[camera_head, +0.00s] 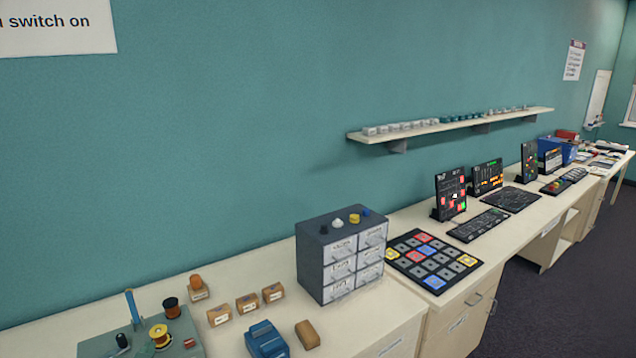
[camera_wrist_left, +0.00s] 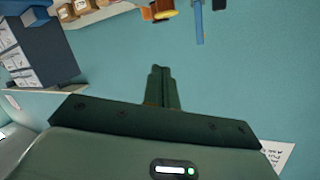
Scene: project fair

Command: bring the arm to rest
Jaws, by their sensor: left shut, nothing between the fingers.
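My left gripper (camera_wrist_left: 158,72) shows in the left wrist view, its two dark green fingers together with nothing between them. It is seen against the teal wall and touches nothing that I can see. In the head view I can make out neither gripper. My right gripper is in no view.
A bench along the wall carries a grey drawer unit (camera_head: 342,262), a green mat (camera_head: 100,345) with spools, small boxes (camera_head: 247,303), a blue device (camera_head: 267,340) and a button board (camera_head: 433,262). A shelf (camera_head: 450,124) juts from the wall. Dark floor (camera_head: 520,310) lies at the right.

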